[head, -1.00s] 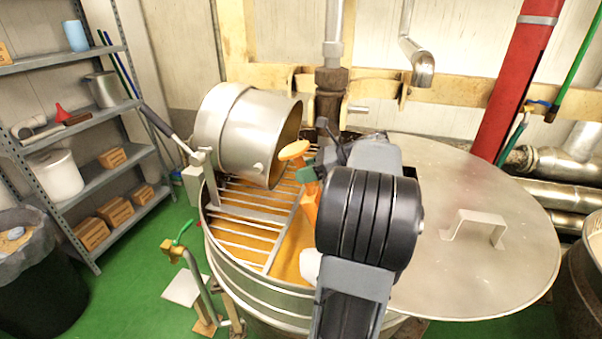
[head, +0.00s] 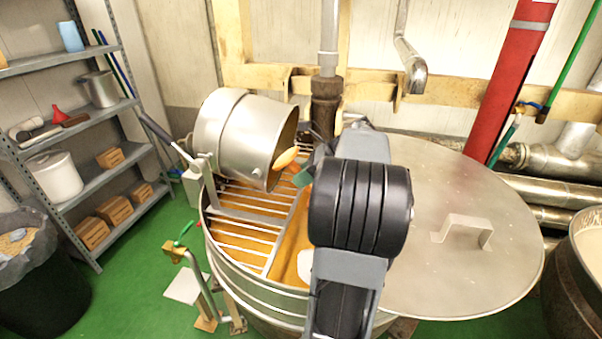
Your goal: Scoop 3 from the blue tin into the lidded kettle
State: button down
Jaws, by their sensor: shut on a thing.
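The big steel kettle (head: 262,302) stands in the middle, with orange contents under a bar grate on its left. Its flat round lid (head: 425,283) covers the right side. My gripper (head: 307,170) is mostly hidden behind my arm's dark wrist. It is shut on an orange scoop (head: 286,157), whose head shows above the grate, beside the mouth of a tilted steel pot. A small dark green part shows by the scoop. Whether the scoop holds anything cannot be told. A light blue cylinder (head: 70,36) stands on the top shelf; I cannot tell if it is the blue tin.
The tilted steel pot (head: 232,138) leans over the kettle's left side. A lever and green-handled valve (head: 182,240) stand out at left. Grey shelves (head: 88,180) and a black bin (head: 45,295) are further left. Another vessel (head: 582,300) is at the right edge.

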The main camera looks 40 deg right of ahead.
aim_at(286, 159)
notch_tip(286, 159, up, 2)
jog(key=g+h, duration=0.1)
jog(key=g, duration=0.1)
jog(key=g+h, duration=0.1)
jog(key=g, duration=0.1)
jog(key=shift+w+a+h, duration=0.15)
jog(key=shift+h, duration=0.25)
jog(key=g+h, duration=0.1)
jog(key=g, duration=0.1)
jog(key=r+g+h, duration=0.1)
jog(key=shift+r+m+g, duration=0.25)
jog(key=shift+m+g, duration=0.15)
jog(key=shift+h, duration=0.4)
